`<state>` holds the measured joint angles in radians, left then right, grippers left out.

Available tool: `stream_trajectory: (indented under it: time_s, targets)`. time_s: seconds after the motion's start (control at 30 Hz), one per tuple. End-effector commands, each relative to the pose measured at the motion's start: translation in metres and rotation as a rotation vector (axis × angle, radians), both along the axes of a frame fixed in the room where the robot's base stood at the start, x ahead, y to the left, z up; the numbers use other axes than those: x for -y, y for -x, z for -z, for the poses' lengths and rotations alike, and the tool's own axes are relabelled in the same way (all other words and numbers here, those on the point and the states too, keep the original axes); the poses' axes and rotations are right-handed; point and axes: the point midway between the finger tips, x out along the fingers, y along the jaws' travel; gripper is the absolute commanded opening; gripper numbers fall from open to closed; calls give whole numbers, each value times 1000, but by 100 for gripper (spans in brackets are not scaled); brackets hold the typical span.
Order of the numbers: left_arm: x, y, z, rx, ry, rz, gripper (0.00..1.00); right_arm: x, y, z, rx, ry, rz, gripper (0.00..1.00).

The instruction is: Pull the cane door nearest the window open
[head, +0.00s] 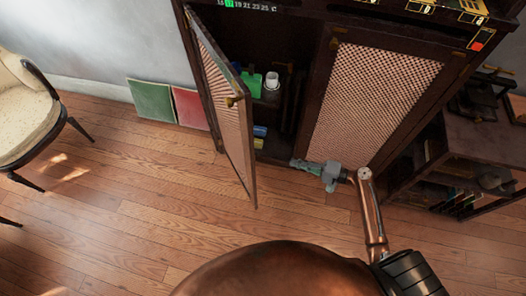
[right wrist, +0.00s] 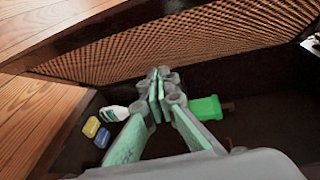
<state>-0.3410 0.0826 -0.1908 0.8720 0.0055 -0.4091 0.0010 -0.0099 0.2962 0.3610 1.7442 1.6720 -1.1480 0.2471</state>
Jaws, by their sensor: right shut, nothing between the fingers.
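The left cane door (head: 232,115) of the dark cabinet stands swung well open, with a small brass knob on it. It also shows in the right wrist view (right wrist: 200,45), its woven panel beyond my fingers. The right cane door (head: 370,100) is closed. No window is in view, so I cannot tell which door is nearest it. My right gripper (head: 300,163) is shut and empty, low in front of the cabinet, to the right of the open door and apart from it in the head view. Its fingers (right wrist: 158,82) are together in the wrist view. My left gripper is not in view.
Inside the cabinet are a green container (head: 251,83), a white bottle (head: 271,81), and blue and yellow blocks (head: 259,131). Green and red panels (head: 151,100) lean on the wall. A cream chair (head: 22,105) stands left. An open shelf (head: 470,165) is at right. The wooden floor ahead is clear.

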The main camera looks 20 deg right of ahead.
Motion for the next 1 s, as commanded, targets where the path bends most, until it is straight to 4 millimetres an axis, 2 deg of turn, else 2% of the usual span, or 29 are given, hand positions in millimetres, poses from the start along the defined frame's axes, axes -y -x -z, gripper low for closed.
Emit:
stream_trajectory:
  time_s: [0.03,0.1,0.23,0.47,0.8,1.0]
  targets:
    - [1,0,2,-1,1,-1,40,-5,-2,-28,46,-30,-32,0]
    - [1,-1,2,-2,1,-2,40,-12,-2,-60,96,-64,-72,0]
    - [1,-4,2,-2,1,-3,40,-21,0,-89,141,-95,-111,0]
    - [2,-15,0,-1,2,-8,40,-45,-16,-92,148,-102,-117,0]
    - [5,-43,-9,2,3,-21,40,-101,-58,-91,147,-102,-115,0]
    - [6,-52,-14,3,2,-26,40,-128,-54,-91,144,-101,-114,0]
